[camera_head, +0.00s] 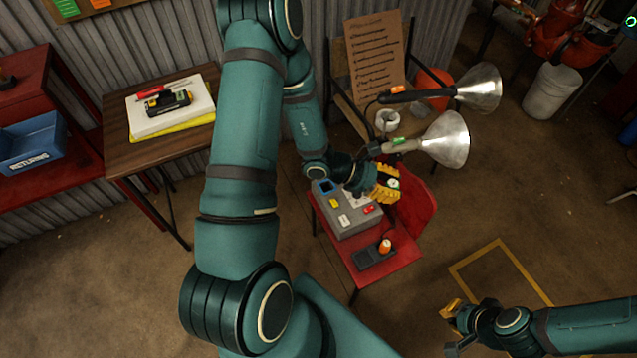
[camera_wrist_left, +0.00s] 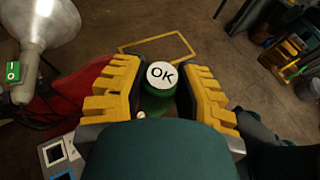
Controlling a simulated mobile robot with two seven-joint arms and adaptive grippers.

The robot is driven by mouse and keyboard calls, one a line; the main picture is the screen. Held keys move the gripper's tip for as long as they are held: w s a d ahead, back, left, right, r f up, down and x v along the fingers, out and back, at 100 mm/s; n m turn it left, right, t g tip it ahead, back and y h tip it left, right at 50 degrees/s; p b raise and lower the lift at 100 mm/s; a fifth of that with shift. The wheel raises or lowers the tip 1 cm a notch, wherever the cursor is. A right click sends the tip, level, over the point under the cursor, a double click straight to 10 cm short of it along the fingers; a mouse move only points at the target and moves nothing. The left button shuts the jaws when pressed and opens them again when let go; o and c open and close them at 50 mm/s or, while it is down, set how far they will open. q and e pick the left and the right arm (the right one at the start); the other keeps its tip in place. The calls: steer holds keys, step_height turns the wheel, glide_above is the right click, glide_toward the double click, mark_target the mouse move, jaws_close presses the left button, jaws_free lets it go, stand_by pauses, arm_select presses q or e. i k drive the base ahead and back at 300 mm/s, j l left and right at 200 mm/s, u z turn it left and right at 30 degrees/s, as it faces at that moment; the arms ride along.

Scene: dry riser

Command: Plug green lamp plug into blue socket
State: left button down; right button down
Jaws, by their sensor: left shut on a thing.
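My left gripper (camera_head: 383,183) is shut on a green plug (camera_wrist_left: 160,78) with a white round face marked OK. In the left wrist view the plug sits between the yellow fingers. The gripper is over the back right of a grey socket box (camera_head: 352,226). The blue socket (camera_head: 326,187) is at the box's back left corner, left of the gripper, and the held plug is apart from it. A lamp (camera_head: 445,139) with a green tag (camera_head: 400,141) stands behind the gripper. My right gripper (camera_head: 453,322) is at the lower right, its opening unclear.
The box stands on a red table (camera_head: 392,262), with yellow, white and red sockets and a dark device (camera_head: 373,254) in front. A second lamp (camera_head: 479,88) with an orange tag stands behind. A wooden table (camera_head: 150,165) is at left. The floor at right is mostly clear.

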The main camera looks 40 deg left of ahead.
mark_target(326, 190)
steer(key=j, duration=0.85)
steer(key=i+j, duration=0.1)
steer(key=j, duration=0.75)
